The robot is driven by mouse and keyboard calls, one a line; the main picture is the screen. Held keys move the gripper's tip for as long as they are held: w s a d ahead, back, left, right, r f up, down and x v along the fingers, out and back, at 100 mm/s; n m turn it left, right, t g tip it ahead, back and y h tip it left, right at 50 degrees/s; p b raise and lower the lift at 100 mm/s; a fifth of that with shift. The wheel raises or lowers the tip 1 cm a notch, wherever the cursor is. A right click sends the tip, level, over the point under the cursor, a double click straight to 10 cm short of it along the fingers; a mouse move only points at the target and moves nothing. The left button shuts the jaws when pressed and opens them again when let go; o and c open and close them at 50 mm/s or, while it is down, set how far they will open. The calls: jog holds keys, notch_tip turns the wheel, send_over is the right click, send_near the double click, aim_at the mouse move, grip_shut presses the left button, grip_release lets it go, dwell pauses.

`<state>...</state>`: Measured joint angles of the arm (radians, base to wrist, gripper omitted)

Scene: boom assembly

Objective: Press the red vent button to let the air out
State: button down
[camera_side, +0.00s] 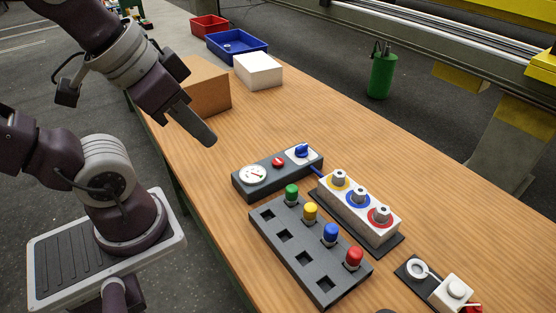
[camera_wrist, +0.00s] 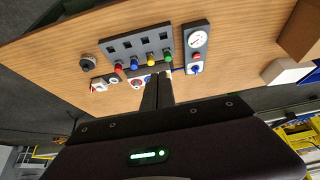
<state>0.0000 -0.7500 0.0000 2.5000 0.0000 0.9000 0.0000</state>
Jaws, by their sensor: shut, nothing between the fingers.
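The red vent button (camera_side: 278,162) sits on a dark grey panel (camera_side: 262,186), between a round white gauge (camera_side: 253,175) and a blue valve knob (camera_side: 301,151) on a white plate. In the wrist view the red button (camera_wrist: 197,57) shows between the gauge (camera_wrist: 198,40) and the blue knob (camera_wrist: 195,69). My gripper (camera_side: 209,138) is shut and empty. It hangs above the table, to the left of the panel and apart from it. In the wrist view its closed fingers (camera_wrist: 158,78) point toward the table, left of the panel.
A dark rack (camera_side: 290,240) with green, yellow, blue and red capped pegs stands in front of the panel. A white block with ringed fittings (camera_side: 352,208) is beside it. A cardboard box (camera_side: 205,88), white box (camera_side: 258,70) and blue tray (camera_side: 237,46) stand behind. Table between is clear.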

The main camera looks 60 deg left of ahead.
jog(key=n+t+h, duration=0.3)
jog(key=n, duration=0.2)
send_over(274, 161)
notch_tip(274, 161, down, 15)
jog(key=shift+r, duration=0.15)
jog(key=shift+d, duration=0.1)
notch_tip(274, 161, down, 9)
jog(key=shift+r, duration=0.1)
